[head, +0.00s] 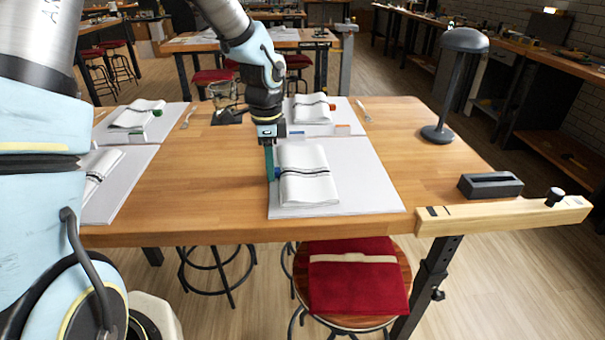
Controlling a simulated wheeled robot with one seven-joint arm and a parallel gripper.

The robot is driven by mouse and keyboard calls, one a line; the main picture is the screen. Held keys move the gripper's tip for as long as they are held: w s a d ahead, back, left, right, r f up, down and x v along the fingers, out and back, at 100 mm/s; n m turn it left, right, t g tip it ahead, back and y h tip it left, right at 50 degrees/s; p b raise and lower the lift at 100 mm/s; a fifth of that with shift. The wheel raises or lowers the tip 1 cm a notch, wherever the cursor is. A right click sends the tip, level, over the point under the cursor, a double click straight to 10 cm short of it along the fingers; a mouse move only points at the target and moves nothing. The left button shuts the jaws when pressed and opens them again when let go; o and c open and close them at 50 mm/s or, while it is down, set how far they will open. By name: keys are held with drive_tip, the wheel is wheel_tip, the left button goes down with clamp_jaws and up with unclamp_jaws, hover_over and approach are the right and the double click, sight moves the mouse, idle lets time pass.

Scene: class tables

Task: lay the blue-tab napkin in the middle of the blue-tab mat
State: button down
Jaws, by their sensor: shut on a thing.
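The blue-tab napkin (307,187) is a folded white cloth with dark stripes, over the left half of the near right white mat (367,190). Its blue tab (277,173) shows at its left edge. My gripper (270,165) reaches down from above at that edge and is shut on the tab side of the napkin; its far finger is hard to see. I cannot tell whether the napkin rests on the mat or is just above it. A small bluish mark (297,133) and an orange mark (342,129) show beyond the mat's far edge.
An orange-tab napkin (311,107) lies on the far right mat, a green-tab napkin (138,113) on the far left mat. Another napkin (103,165) is partly hidden by my arm. A lamp (454,90) and black holder (490,186) stand right. The table's centre (205,180) is clear.

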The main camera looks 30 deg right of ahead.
sight(296, 166)
drive_tip(key=shift+r, duration=0.25)
drive_tip(key=shift+r+p, duration=0.75)
drive_tip(key=shift+p, duration=0.2)
drive_tip(key=shift+d, duration=0.1)
drive_tip(key=shift+s+d, duration=0.25)
drive_tip(key=shift+d, duration=0.75)
drive_tip(key=shift+s+d, duration=0.25)
drive_tip(key=shift+d, duration=0.7)
drive_tip(key=shift+s+d, duration=0.25)
drive_tip(key=shift+d, duration=0.75)
drive_tip(key=shift+p, duration=0.6)
drive_tip(key=shift+f+b, duration=0.4)
drive_tip(key=shift+f, duration=0.45)
idle(1.0)
drive_tip(key=c, duration=0.6)
unclamp_jaws()
